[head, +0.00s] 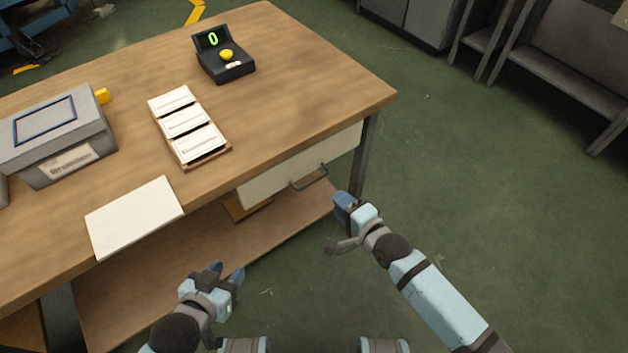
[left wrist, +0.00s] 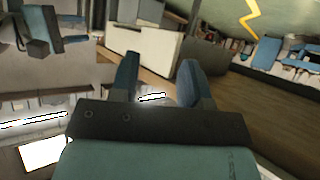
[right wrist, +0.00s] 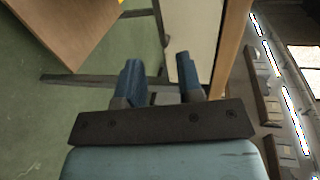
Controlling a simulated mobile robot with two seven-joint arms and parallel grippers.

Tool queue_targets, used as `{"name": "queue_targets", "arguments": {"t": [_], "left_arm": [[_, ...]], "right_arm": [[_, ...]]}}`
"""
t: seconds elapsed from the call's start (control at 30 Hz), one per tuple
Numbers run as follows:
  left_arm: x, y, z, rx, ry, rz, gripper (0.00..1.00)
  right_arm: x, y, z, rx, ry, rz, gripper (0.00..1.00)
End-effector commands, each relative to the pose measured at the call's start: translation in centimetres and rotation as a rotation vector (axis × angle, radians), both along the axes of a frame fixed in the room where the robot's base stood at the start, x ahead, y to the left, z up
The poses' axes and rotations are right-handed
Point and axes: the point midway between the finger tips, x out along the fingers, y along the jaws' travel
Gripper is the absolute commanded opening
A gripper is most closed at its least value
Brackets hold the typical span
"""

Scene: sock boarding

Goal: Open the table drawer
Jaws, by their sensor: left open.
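The wooden table (head: 290,110) has a pale drawer (head: 275,182) under its top at the right end. The drawer front looks flush with the table's edge. A dark bar handle (head: 310,180) sticks out from it. My right gripper (head: 340,205) is just right of and below the handle in the head view, apart from it. Its fingers are spread and empty in the right wrist view (right wrist: 159,80). A pale panel, likely the drawer front, shows beyond them. My left gripper (head: 226,275) is open and empty, in front of the lower shelf. Its fingers also show in the left wrist view (left wrist: 158,80).
On the table are a black device (head: 225,65) with a green "0", a tray of white cards (head: 188,127), a white sheet (head: 135,215) and a grey box (head: 60,130). A lower shelf (head: 160,290) lies beneath. The green floor (head: 480,190) to the right is clear.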

Motion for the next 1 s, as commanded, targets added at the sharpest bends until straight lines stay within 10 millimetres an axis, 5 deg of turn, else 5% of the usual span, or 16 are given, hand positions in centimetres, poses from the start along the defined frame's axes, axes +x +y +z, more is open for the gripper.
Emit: {"name": "queue_targets", "arguments": {"t": [0.5, 0.97, 1.0], "left_arm": [[0.4, -0.2, -0.2, -0.023, -0.032, -0.002, 0.43], [0.5, -0.3, 0.2, -0.028, -0.04, -0.004, 0.43], [0.5, -0.3, 0.2, -0.028, -0.04, -0.004, 0.43]], "right_arm": [[7.9, 5.7, -2.2, -0.001, 0.0, 0.0, 0.34], [8.9, 6.5, -2.4, -0.001, 0.0, 0.0, 0.34], [8.9, 6.5, -2.4, -0.001, 0.0, 0.0, 0.27]]}}
